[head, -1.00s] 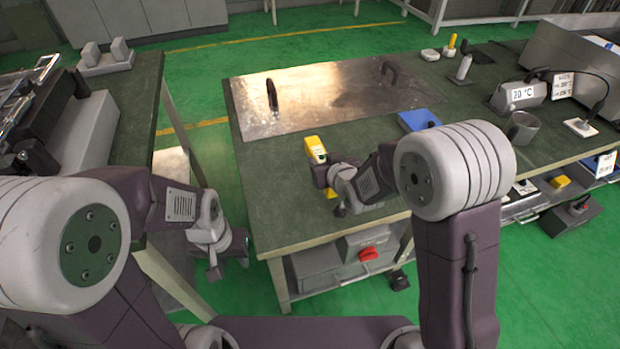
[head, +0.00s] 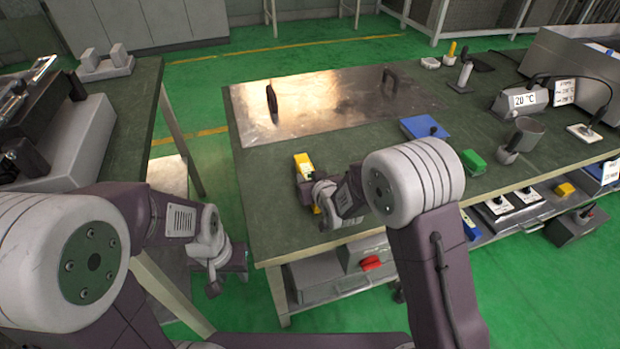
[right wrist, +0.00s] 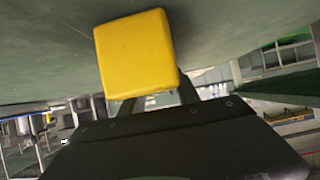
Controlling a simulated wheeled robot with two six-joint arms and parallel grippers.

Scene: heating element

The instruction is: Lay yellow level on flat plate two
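The yellow level (head: 303,163) is at my right gripper (head: 308,190), over the front left part of the green-topped table. The gripper crosses its middle, and a yellow end shows on either side. In the right wrist view the level (right wrist: 137,55) fills the space in front of the fingers, and it looks gripped. I cannot tell its exact height over the table. A flat metal plate (head: 330,105) with two dark handles lies behind it; no label on it is readable. My left gripper (head: 225,275) hangs low between the two tables, and its fingers are unclear.
Another table (head: 135,110) with equipment is on the left. Bare tabletop lies between the level and the plate.

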